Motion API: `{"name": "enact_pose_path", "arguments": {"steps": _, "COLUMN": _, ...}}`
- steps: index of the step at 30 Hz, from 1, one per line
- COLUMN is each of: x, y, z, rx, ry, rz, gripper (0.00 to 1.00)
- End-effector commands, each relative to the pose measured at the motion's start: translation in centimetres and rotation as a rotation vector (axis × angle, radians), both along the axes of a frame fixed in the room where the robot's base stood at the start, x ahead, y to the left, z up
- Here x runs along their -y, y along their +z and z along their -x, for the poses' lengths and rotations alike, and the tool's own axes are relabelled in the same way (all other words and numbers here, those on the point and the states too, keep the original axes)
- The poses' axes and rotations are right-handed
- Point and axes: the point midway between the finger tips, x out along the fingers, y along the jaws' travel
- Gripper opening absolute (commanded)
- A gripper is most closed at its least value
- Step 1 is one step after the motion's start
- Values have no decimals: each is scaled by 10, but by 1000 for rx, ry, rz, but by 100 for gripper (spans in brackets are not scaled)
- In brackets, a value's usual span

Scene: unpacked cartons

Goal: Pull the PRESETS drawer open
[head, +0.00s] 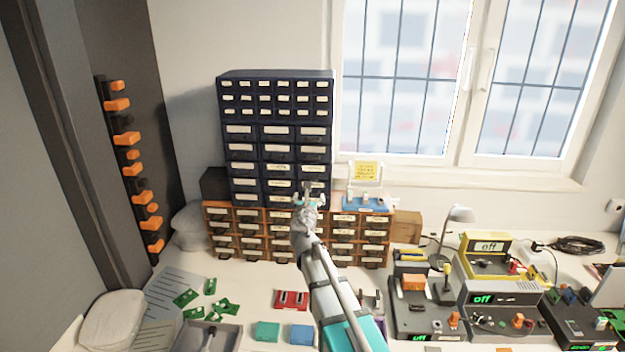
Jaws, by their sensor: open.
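A tall dark drawer cabinet (276,120) stands against the wall, with small drawers on top and larger ones below. It rises above a wider orange-brown drawer unit (236,228). The drawers carry pale labels, too small to read, so I cannot tell which one is PRESETS. All visible drawers look closed. My gripper (309,190) is open and appears empty, in front of the dark cabinet's lower right drawers. It and my arm hide part of those drawers and the middle of the orange-brown unit. I cannot tell whether the gripper touches a drawer.
A blue stand with a yellow note (366,171) sits right of my gripper. Green circuit boards (186,297), a red block (291,300) and a grey tray (206,338) lie on the bench in front. Electronic instruments (499,298) crowd the right side.

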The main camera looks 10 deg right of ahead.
Motion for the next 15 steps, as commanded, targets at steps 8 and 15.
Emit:
{"name": "enact_pose_path", "arguments": {"steps": 8, "x": 10, "y": 0, "z": -40, "rx": 0, "ry": -2, "rz": -1, "gripper": 100}}
{"name": "enact_pose_path", "arguments": {"steps": 15, "x": 19, "y": 0, "z": -76, "rx": 0, "ry": -1, "rz": -1, "gripper": 100}}
